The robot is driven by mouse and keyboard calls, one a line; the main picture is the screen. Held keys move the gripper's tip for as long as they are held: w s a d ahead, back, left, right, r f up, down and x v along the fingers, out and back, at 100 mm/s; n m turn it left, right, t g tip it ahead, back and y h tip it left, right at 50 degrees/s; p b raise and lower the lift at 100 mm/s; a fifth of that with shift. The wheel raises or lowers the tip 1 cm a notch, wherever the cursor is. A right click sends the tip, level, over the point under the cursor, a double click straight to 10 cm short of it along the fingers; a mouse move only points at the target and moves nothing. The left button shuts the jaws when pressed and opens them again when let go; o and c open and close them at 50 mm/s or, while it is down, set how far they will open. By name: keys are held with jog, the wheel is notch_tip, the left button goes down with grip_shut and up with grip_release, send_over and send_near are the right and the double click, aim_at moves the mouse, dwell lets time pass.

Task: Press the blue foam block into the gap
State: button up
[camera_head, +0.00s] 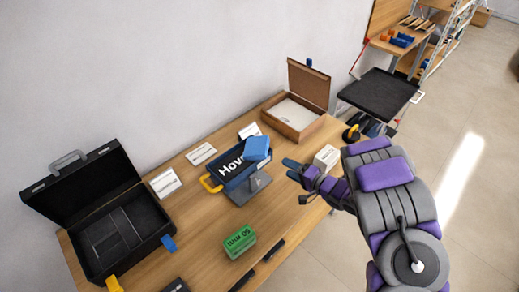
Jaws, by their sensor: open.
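The blue foam block (256,148) sits at the upper right of a dark panel (230,172) with white lettering, part of which it covers. I cannot tell whether it rests on the panel or sits partly in an opening. The panel has a yellow handle on its left and leans on a grey stand (250,188). My gripper (290,169) is open and empty, to the right of the block and apart from it, fingers pointing left. An open black case (110,235) at the left has a dark insert with slots. I cannot tell which gap is meant.
A green block (240,242) lies near the table's front edge, with dark bars beside it. An open wooden box (296,112) stands at the back right. A white box (326,158) is close to my gripper. White cards (165,183) lie along the wall. Bare wood (195,235) lies between case and green block.

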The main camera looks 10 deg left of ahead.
aim_at(265, 157)
jog(key=b+x, duration=0.1)
jog(key=x, duration=0.6)
jog(key=shift+w+a+f, duration=0.1)
jog(key=shift+w+f, duration=0.1)
jog(key=shift+w, duration=0.05)
jog(key=b+x, duration=0.1)
jog(key=x, duration=0.3)
jog(key=shift+s+a+f, duration=0.1)
jog(key=shift+a, duration=0.6)
jog(key=shift+d, duration=0.7)
jog(key=c, duration=0.4)
jog(key=shift+c, duration=1.1)
jog(key=shift+a, duration=0.35)
grip_shut()
